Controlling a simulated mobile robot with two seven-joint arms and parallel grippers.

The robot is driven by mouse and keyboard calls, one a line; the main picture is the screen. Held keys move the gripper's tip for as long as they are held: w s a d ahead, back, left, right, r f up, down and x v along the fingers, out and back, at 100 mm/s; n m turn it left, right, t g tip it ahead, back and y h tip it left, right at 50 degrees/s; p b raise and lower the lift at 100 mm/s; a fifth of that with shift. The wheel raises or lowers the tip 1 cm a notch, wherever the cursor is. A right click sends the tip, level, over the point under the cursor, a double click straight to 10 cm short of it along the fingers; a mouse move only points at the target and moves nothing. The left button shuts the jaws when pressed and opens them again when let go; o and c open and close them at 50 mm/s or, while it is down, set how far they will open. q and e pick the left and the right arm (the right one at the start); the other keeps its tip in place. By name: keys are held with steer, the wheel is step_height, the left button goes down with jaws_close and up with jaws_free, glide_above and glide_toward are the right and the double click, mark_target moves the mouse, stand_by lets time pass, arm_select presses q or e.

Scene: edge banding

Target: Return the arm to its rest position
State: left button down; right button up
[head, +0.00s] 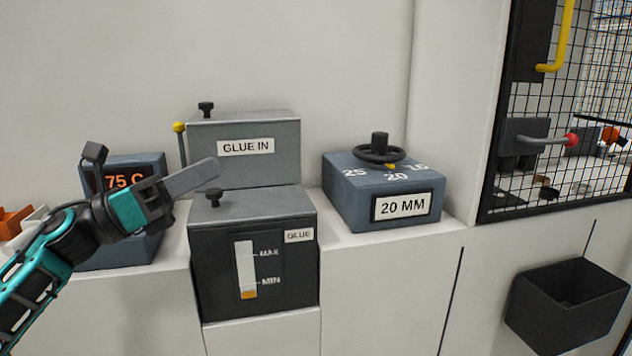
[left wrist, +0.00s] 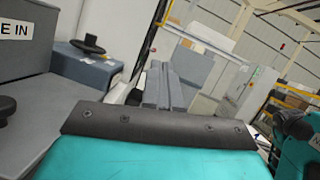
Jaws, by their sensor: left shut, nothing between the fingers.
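My left arm comes in from the left in the head view, teal and black. Its gripper (head: 212,168) is shut and empty, with the long grey fingers together and pointing right. The fingers show in front of the grey GLUE IN box (head: 285,172), above the left part of the GLUE box (head: 282,203). I cannot tell whether they touch anything. In the left wrist view the gripper (left wrist: 172,78) shows its two grey fingers side by side, with nothing between them. My right gripper is not in view.
The 75 C display box (head: 150,161) stands behind my left arm. A blue-grey 20 MM box (head: 345,200) with a black handwheel (head: 380,153) stands to the right. Further right are a mesh guard (head: 545,115), a red-knobbed lever (head: 571,140) and a black bin (head: 545,318).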

arm_select(q)
steer(key=s+a+f+n+t+y+p, duration=0.15)
steer(key=f+n+t+y, duration=0.45)
steer(key=f+n, duration=0.8)
steer(key=s+f+n+t+y+p, duration=0.15)
steer(key=f+n+t+y, duration=0.25)
steer(key=f+n+y, duration=0.95)
steer(key=s+f+n+g+p, duration=0.1)
steer(key=s+f+n+g, duration=0.6)
steer(key=s+f+n, duration=0.7)
steer(key=s+n+h, duration=0.1)
steer(key=s+n, duration=0.2)
steer(key=s, duration=0.1)
steer(key=shift+a+f, duration=0.15)
steer(key=shift+f, duration=0.25)
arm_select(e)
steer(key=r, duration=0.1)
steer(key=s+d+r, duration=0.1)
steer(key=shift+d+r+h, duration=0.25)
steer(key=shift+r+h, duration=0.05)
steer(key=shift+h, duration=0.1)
